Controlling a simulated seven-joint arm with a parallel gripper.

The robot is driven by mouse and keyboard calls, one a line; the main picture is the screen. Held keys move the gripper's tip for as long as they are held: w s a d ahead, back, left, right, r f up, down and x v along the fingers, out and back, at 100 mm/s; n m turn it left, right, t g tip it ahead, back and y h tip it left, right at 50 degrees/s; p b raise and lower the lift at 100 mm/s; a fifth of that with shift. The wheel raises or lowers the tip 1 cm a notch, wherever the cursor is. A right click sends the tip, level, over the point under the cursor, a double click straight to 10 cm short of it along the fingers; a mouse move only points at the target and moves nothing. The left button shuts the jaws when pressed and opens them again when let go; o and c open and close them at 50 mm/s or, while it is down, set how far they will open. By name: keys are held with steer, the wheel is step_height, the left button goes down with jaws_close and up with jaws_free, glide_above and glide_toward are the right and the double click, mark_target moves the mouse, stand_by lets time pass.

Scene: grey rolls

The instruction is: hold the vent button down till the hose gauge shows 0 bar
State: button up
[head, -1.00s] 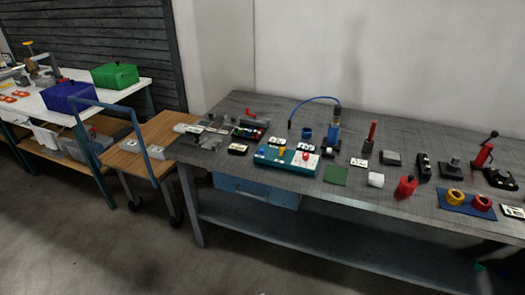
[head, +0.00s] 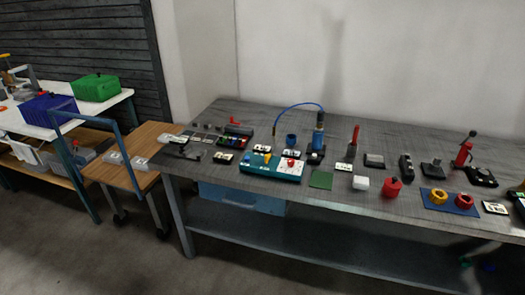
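A teal box (head: 254,171) with a white right part stands near the front edge of the grey workbench in the head view. A red button (head: 290,161) sits on its white part, and a yellow knob shows further left. A thin blue hose (head: 297,105) arches behind the box to a blue upright cylinder (head: 318,137) on a dark base. Small white cards with dark marks lie around them. I cannot tell which is the hose gauge, and no pressure reading is legible. My gripper is not in view.
The workbench (head: 335,207) holds a green mat (head: 320,180), a white block (head: 361,183), a red canister (head: 392,187), and a blue mat (head: 436,206) with yellow and red rings. A wooden cart (head: 145,150) stands left of it. Grey floor lies in front.

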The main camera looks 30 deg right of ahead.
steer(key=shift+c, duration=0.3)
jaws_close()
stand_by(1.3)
